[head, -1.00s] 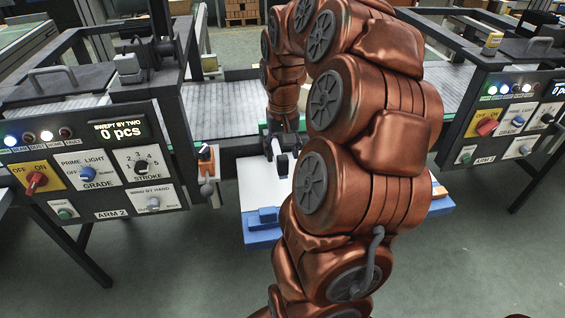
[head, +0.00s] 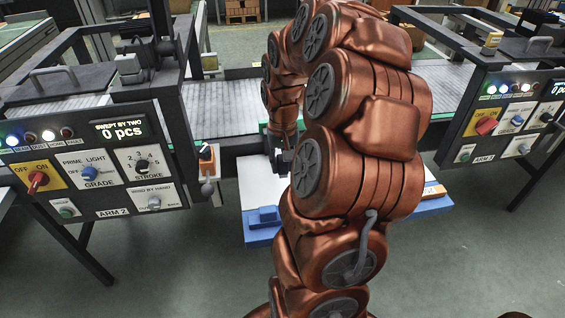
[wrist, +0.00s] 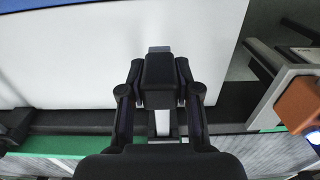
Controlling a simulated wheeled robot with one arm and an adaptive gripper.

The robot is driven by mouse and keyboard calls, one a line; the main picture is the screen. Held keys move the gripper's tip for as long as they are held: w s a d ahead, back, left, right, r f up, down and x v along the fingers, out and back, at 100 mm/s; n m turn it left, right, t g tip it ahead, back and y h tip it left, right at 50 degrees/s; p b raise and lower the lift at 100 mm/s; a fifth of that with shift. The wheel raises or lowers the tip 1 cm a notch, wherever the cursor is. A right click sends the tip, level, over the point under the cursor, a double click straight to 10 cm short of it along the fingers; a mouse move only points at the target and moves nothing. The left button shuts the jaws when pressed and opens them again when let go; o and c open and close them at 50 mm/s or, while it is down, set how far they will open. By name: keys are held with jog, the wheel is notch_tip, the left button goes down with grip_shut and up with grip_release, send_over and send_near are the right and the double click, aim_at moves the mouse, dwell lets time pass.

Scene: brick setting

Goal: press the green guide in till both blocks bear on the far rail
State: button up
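My gripper (wrist: 160,68) points over a white board; in the wrist view its dark side links flank a dark block-like middle part with a pale strip below it. I cannot tell whether that part is the closed finger pads or something held. In the head view my gripper (head: 283,160) shows only partly, behind my arm. A green strip, possibly the green guide, runs along the conveyor edge in the wrist view (wrist: 60,145). The two blocks and the far rail cannot be made out for certain.
The white board (head: 262,185) has a blue front edge and a small blue block (head: 266,216). A control panel (head: 100,165) with knobs and a "0 pcs" display stands left, with an orange-topped lever unit (head: 207,158) beside it. Another panel (head: 510,115) stands right.

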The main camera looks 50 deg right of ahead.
grip_shut()
jog(key=w+d, duration=0.2)
jog(key=w, duration=0.1)
jog(key=w+d, duration=0.3)
jog(key=w, duration=0.1)
jog(key=w+d+b, duration=0.1)
jog(key=w+d, duration=0.1)
jog(key=w, duration=0.1)
jog(key=shift+w+d, duration=0.15)
jog(key=shift+d, duration=0.25)
dwell(0.4)
jog(key=o, duration=0.6)
grip_release()
jog(key=shift+c, duration=0.2)
notch_tip(320, 180, up, 12)
